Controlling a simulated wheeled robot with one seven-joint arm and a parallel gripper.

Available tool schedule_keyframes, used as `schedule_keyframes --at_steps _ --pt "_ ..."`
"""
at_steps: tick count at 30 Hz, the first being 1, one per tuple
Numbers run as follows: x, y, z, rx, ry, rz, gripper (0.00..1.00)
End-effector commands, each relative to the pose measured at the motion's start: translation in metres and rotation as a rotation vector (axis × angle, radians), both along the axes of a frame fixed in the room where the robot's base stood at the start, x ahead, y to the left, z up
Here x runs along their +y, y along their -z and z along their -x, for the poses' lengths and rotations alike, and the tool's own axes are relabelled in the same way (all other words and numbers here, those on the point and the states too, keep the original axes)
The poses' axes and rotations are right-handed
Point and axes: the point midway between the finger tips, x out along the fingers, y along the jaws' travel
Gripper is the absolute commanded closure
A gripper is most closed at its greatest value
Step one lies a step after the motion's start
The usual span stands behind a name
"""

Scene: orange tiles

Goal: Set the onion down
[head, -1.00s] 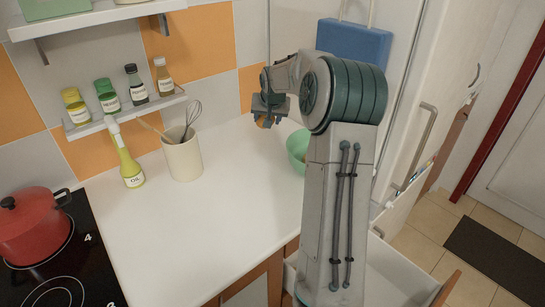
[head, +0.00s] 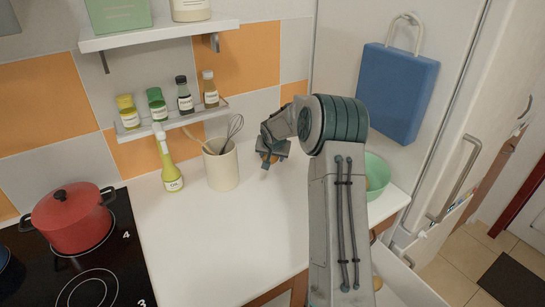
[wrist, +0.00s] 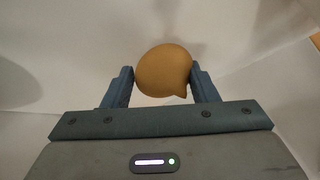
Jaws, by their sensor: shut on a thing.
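The onion (wrist: 163,72) is golden brown and sits between the two blue fingers of my gripper (wrist: 163,88) in the wrist view. The fingers touch it on both sides. In the head view, my gripper (head: 270,158) hangs above the white counter (head: 215,240), to the right of the utensil crock. Only a small brown part of the onion shows there, under the gripper. I cannot tell how far the onion is above the counter.
A cream crock (head: 221,168) with a whisk and an oil bottle (head: 170,165) stand left of my gripper. A green bowl (head: 376,175) is at the right, partly behind my arm. A red pot (head: 70,218) is on the hob (head: 95,265). The counter's middle is clear.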

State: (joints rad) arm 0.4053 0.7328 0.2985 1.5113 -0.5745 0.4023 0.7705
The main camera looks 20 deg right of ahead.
Motion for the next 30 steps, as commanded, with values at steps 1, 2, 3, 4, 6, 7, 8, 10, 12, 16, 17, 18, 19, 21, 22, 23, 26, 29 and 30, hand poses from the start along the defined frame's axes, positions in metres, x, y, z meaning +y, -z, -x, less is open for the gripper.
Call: schedule_keyframes --at_steps 1,2,3,4,6,7,8,10,12,16,17,18,19,21,22,23,26,29,30 --pt "0.001 0.006 0.0 0.002 -0.001 0.0 0.72" --pt "0.001 0.009 0.0 0.002 -0.001 0.0 0.72" --pt "0.001 0.011 0.0 0.0 -0.001 0.0 0.72" --pt "0.001 0.011 0.0 0.0 -0.001 0.0 0.72" --pt "0.001 0.011 0.0 -0.001 -0.001 0.0 0.72" --pt "0.001 0.011 0.0 -0.001 -0.001 0.0 0.72" --pt "0.0 0.011 0.0 -0.001 -0.001 0.0 0.72" --pt "0.0 0.012 0.0 -0.001 -0.001 0.0 0.72" --pt "0.0 0.014 0.0 -0.001 -0.001 0.0 0.72" --pt "0.0 0.013 0.0 0.0 -0.001 0.0 0.24" --pt "0.0 0.013 0.0 0.0 -0.001 0.0 0.24" --pt "0.0 0.013 0.0 0.0 -0.001 0.0 0.24" --pt "0.0 0.013 0.0 0.0 -0.001 0.0 0.24" --pt "0.0 0.013 0.0 0.0 -0.001 0.0 0.24" --pt "0.0 0.013 0.0 0.0 -0.001 0.0 0.24" --pt "0.0 0.013 0.0 0.0 -0.001 0.0 0.24" --pt "0.0 0.011 0.0 0.0 -0.001 0.0 0.24" --pt "0.001 0.006 0.003 -0.002 0.0 0.001 0.24" --pt "0.001 0.002 0.005 -0.002 0.001 0.0 0.24"
